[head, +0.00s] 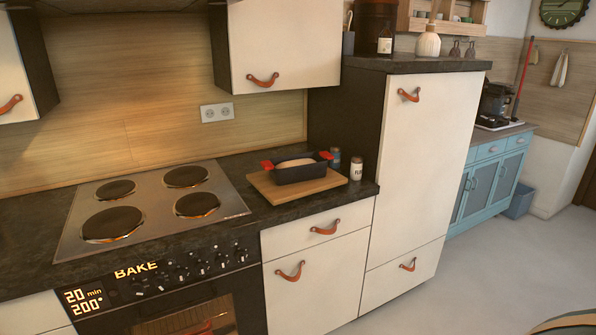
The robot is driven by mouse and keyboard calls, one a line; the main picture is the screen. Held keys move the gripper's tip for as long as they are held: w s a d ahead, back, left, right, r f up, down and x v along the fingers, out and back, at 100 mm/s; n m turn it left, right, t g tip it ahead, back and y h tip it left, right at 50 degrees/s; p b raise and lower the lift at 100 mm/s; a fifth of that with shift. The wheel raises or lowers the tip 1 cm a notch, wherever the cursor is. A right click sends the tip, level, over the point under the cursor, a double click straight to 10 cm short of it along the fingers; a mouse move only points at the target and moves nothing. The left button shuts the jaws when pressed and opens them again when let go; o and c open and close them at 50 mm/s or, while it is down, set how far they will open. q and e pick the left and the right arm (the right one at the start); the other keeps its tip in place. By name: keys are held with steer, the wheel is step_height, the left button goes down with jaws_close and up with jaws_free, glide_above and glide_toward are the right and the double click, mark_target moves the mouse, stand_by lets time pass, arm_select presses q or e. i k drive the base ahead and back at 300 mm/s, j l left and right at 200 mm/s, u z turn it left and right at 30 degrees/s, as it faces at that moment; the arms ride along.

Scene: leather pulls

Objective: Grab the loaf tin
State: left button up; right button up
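The loaf tin (300,174) is dark with red handles at its two ends. Something pale, like dough or bread, shows inside it. It sits on a wooden board (296,192) on the dark counter, right of the stove. Neither my left nor my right gripper shows in the head view, and nothing is touching the tin.
A hob (150,208) with several round plates lies left of the board. A jar labelled flour (356,168) and a small dark jar (335,157) stand close by the tin's right end. A tall cabinet (425,150) rises to the right. Open floor (480,275) lies at the right.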

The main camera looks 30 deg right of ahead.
mark_target(312, 171)
steer(key=i+l, duration=0.2)
steer(key=l, duration=0.2)
steer(key=i+l, duration=0.2)
steer(key=l, duration=0.15)
steer(key=i+l, duration=0.2)
steer(key=l, duration=0.2)
steer(key=i+l, duration=0.2)
steer(key=l, duration=0.15)
steer(key=i+l, duration=0.2)
steer(key=l, duration=0.2)
